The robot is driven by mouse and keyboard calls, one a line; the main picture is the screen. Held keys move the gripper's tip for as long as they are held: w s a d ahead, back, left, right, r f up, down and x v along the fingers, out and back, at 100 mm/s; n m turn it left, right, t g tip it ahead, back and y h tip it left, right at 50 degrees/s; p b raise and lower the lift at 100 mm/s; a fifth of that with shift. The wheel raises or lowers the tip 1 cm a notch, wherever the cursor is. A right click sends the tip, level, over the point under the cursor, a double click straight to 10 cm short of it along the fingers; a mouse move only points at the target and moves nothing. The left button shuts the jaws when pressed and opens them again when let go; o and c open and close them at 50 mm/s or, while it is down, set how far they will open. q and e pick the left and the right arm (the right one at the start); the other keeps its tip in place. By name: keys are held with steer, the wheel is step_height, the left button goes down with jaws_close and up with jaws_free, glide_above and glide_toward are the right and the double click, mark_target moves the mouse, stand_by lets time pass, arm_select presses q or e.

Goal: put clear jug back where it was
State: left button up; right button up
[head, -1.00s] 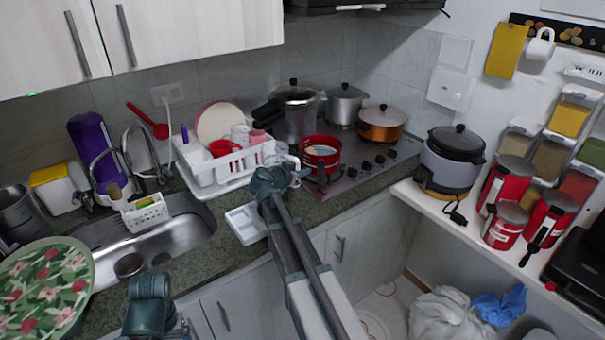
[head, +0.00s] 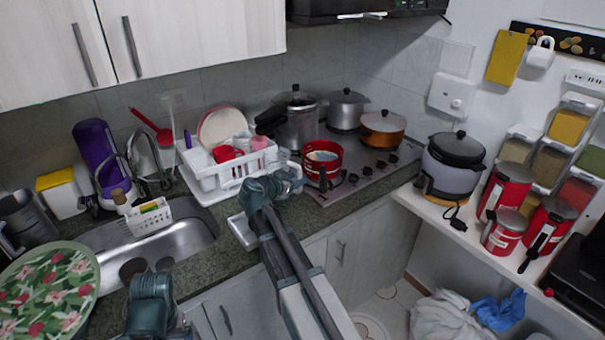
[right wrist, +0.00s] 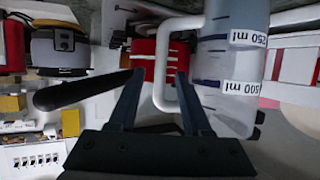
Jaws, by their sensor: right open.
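The clear jug (right wrist: 226,60) is a translucent measuring jug with white volume labels and a white handle (right wrist: 160,75). In the right wrist view it stands right of centre and fills much of that side. My right gripper (right wrist: 157,80) is open, with one finger on each side of the handle's upright bar. Whether a finger touches the handle I cannot tell. In the head view my right gripper (head: 292,183) is at the counter edge between the dish rack and the stove. The jug is hard to make out there. My left gripper's fingers are not visible.
The white dish rack (head: 222,180) with dishes stands behind my right gripper. A red pot (head: 322,165) on the stove is close to its right. A white tray (head: 240,232) lies at the counter's front edge, partly hidden by my arm. The sink (head: 190,240) is to the left.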

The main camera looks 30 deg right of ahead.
arm_select(q)
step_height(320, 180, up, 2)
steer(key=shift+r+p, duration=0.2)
steer(key=shift+p, duration=0.7)
arm_select(e)
steer(key=v, duration=0.6)
steer(key=shift+a, duration=0.15)
steer(key=shift+s, duration=0.1)
